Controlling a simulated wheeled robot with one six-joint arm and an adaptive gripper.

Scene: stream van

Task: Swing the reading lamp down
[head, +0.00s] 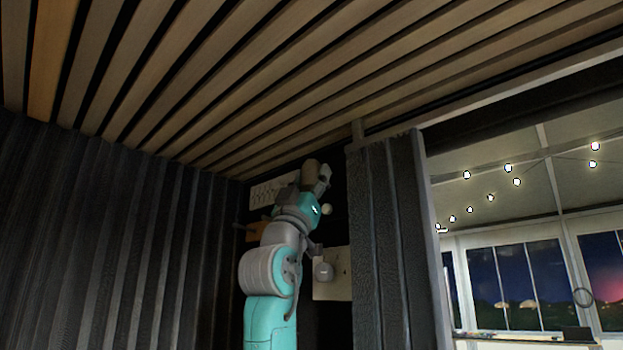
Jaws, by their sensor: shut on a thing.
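My gripper (322,178) is at the top of my raised teal and grey arm, small and dim in the head view. It is shut on what looks like the reading lamp (310,167), a brownish piece against the dark back wall. The fingertips and the exact grip are too small and dark to make out. My arm hides part of the wall behind it and any lower part of the lamp.
A pale ball (326,209) shows just right of my arm. Below it, a round grey fitting (323,270) sits on a pale plate (333,287). A dark curtain (385,240) hangs close on the right. A slatted wooden ceiling (250,75) is overhead.

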